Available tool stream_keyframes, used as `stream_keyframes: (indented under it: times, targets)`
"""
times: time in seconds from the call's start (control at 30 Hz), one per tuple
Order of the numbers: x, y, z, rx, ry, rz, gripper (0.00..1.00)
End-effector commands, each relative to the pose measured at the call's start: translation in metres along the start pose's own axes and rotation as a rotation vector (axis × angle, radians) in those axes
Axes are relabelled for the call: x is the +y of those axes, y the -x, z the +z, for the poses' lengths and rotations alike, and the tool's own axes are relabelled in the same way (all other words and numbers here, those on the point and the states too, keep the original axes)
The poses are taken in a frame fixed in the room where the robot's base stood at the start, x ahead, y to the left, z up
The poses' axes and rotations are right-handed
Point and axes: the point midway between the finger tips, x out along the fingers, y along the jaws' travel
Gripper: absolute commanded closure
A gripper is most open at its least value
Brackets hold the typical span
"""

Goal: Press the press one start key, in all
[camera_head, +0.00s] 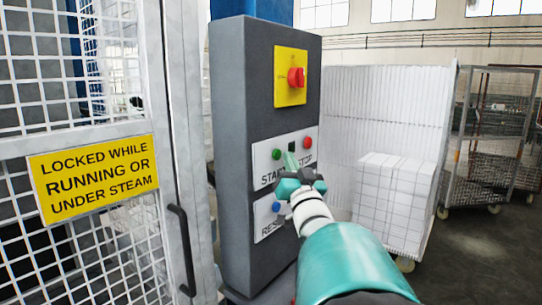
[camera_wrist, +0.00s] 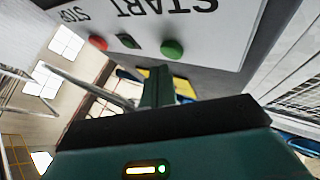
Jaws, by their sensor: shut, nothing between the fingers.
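A grey control box (camera_head: 235,130) stands in front of me. Its white START/STOP plate (camera_head: 263,178) carries a green key (camera_head: 276,153) above START and a red key (camera_head: 307,142) above STOP. In the wrist view the plate appears upside down, with the green key (camera_wrist: 172,48), the red key (camera_wrist: 97,43) and a small dark square (camera_wrist: 126,40) between them. My gripper (camera_head: 290,160) is shut and empty, its tips in front of the plate between the green and red keys in the head view. The fingers (camera_wrist: 157,88) also show in the wrist view. Contact cannot be told.
A red knob (camera_head: 296,77) on a yellow plate sits above, and a blue key (camera_head: 276,206) on the RESET plate below. A mesh gate (camera_head: 75,110) with a dark handle (camera_head: 183,245) stands left. White blocks (camera_head: 395,200) and a wire cart (camera_head: 490,140) stand right.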

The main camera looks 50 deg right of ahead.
Motion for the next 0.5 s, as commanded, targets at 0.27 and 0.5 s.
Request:
stream_keyframes:
  times: [0.27,0.5]
  targets:
    - [-0.0046,-0.0056,0.0045,-0.001,-0.001,-0.001,1.00]
    - [-0.0043,-0.0058,0.0043,0.000,0.000,0.000,1.00]
